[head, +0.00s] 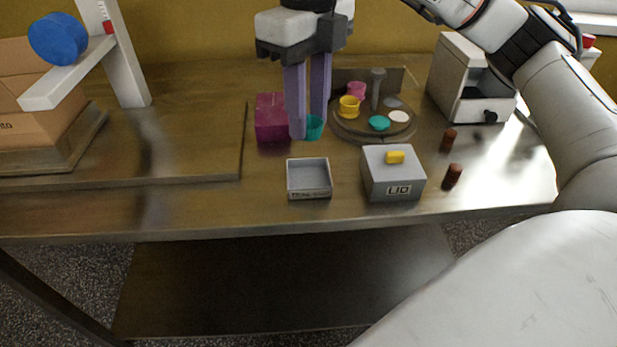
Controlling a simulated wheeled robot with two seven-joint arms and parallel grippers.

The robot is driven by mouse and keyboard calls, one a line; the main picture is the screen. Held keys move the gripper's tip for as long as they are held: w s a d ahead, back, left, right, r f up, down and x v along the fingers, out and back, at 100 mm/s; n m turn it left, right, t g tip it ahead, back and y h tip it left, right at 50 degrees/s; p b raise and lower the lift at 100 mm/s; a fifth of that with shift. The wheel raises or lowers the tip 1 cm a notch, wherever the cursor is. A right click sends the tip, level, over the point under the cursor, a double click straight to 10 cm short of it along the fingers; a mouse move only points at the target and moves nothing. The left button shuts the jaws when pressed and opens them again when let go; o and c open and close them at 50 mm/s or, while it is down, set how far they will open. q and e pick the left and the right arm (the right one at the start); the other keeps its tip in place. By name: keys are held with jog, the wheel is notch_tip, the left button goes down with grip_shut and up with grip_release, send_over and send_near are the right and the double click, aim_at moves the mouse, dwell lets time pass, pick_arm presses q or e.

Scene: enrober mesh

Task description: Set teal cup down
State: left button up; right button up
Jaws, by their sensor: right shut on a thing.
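The teal cup (315,129) is at the fingertips of my right gripper (307,127), which reaches down from above with its purple fingers. The gripper is shut on the cup, and the near finger hides part of it. The cup is low, close to the table top, just left of the round turntable (345,131). I cannot tell whether its base touches the table. My left gripper is out of view.
A magenta box (270,122) stands close left of the cup. The turntable holds a yellow cup (349,106), a pink cup (356,90), coloured discs and a post. A grey tray (309,194) and a lidded box (393,187) stand in front. Two brown cylinders are at right.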

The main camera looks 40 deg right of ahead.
jog(key=b, duration=0.1)
send_over(309, 181)
notch_tip(309, 181, down, 6)
jog(key=shift+r, duration=0.2)
jog(key=shift+f, duration=0.25)
notch_tip(309, 181, down, 4)
jog(key=shift+r, duration=0.1)
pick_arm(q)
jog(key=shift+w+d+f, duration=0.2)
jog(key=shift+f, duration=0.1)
pick_arm(e)
jog(key=shift+f+b, duration=0.2)
jog(key=shift+b, duration=0.1)
jog(key=o, duration=0.8)
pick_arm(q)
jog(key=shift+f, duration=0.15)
